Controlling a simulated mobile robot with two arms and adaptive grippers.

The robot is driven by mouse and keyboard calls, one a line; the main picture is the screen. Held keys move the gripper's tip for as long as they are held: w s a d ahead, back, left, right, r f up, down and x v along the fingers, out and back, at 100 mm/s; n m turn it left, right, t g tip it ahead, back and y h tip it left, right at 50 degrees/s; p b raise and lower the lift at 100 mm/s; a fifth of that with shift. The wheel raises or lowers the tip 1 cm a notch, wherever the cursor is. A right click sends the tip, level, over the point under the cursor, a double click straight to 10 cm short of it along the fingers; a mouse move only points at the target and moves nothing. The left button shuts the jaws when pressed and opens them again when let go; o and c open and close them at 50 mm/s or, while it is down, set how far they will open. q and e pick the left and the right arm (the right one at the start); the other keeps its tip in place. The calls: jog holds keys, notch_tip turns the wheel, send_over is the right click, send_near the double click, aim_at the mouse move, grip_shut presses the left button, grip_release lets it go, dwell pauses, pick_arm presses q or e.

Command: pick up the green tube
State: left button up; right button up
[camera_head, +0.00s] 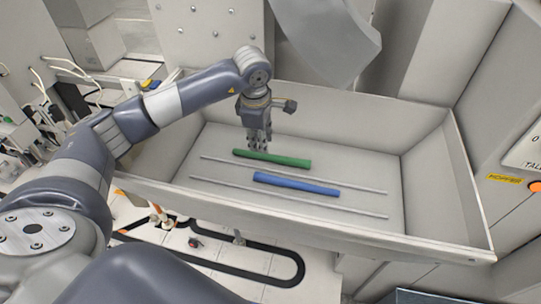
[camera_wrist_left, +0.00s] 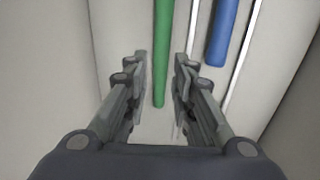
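The green tube (camera_head: 272,158) lies in the tray, nearly level across the picture in the head view. My left gripper (camera_head: 259,148) points down over the tube's left part, close to it. In the left wrist view the green tube (camera_wrist_left: 162,50) runs between the two open fingers of the left gripper (camera_wrist_left: 161,90), with its near end between the fingertips. The fingers do not appear to press on the tube. Whether the fingertips reach down to its height I cannot tell. My right gripper does not show in either view.
A blue tube (camera_head: 296,183) lies in front of the green one; it also shows in the left wrist view (camera_wrist_left: 222,30). Thin light rails (camera_head: 215,159) run along the tubes. The tray's walls (camera_head: 430,150) stand up on all sides. Its right floor is clear.

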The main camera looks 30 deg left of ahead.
aim_at(263, 155)
pick_arm(q)
jog(key=shift+f, duration=0.55)
jog(key=f+p, duration=0.1)
jog(key=f, duration=0.2)
jog(key=f+p, duration=0.1)
jog(key=shift+w+d+f+p, duration=0.1)
jog(key=shift+w+f+p, duration=0.15)
jog(key=shift+w+p, duration=0.1)
jog(key=shift+f, duration=0.3)
grip_shut()
